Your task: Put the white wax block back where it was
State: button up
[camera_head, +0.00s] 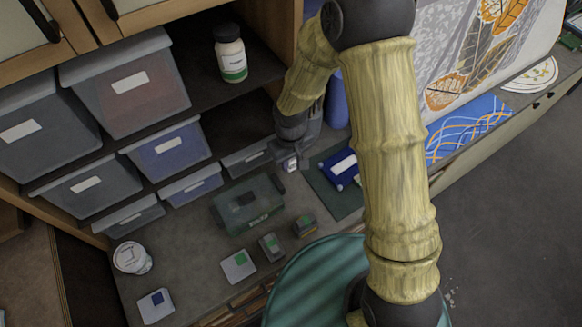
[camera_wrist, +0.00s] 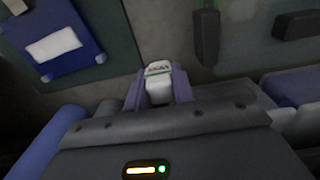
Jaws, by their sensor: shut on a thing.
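My gripper (camera_head: 290,157) is above the counter, in front of the lower shelf bins. It is shut on a small white block (camera_head: 290,165), which I take to be the wax block. In the wrist view, the white block (camera_wrist: 158,86) shows between the two fingers of my gripper (camera_wrist: 158,92), with dark marks on its end face. I cannot tell whether the block touches the surface below.
A blue box with a white label (camera_head: 342,167) lies on a dark green mat (camera_head: 323,192) to the right. A translucent green container (camera_head: 248,205) stands to the left. Small blocks (camera_head: 270,246) and a white tub (camera_head: 131,258) stand nearer. Labelled bins (camera_head: 167,147) fill the shelves.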

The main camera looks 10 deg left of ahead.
aim_at(291, 169)
jog(key=shift+f+p, duration=0.55)
jog(key=shift+f, duration=1.5)
jog(key=shift+f, duration=0.15)
jog(key=o, duration=1)
notch_tip(291, 169, up, 12)
jog(key=b, duration=0.3)
